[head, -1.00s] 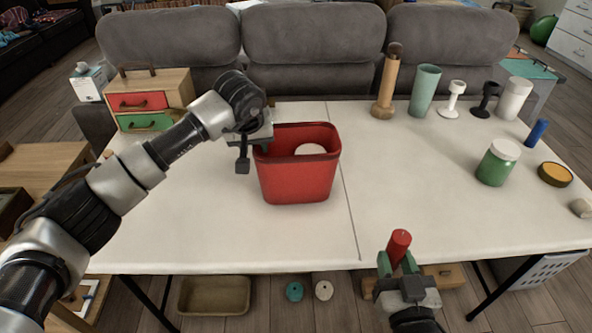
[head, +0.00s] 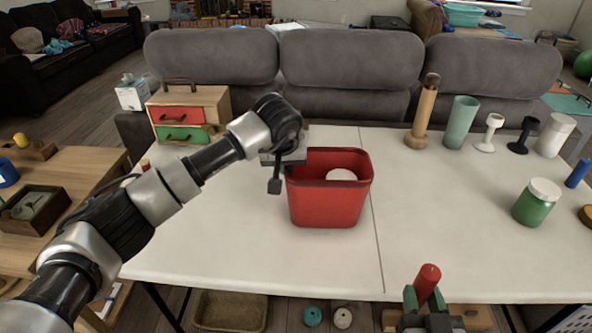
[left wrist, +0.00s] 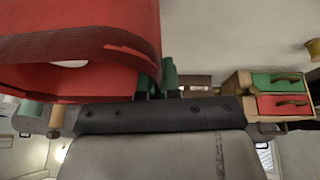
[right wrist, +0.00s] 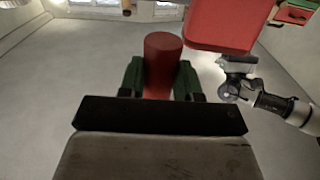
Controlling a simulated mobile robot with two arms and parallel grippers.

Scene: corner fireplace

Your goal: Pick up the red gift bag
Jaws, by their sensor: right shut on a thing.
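The red gift bag (head: 327,207) stands upright and open-topped on the white table, with a dark red rim. A round white thing (head: 341,174) shows inside it. My left gripper (head: 285,160) is at the bag's left rim. In the left wrist view the bag (left wrist: 110,20) fills the upper left and hides part of my left gripper's green fingers (left wrist: 157,82); how far they are apart is unclear. My right gripper (head: 425,298) is shut on a red cylinder (head: 428,280) at the table's front edge, right of the bag; the cylinder (right wrist: 162,60) also shows in the right wrist view.
A small drawer chest (head: 187,115) stands at the table's back left. A wooden bottle-like thing (head: 423,115), a teal cup (head: 460,122) and other vessels line the back right. A green jar (head: 536,203) stands at right. The table (head: 230,240) is clear around the bag.

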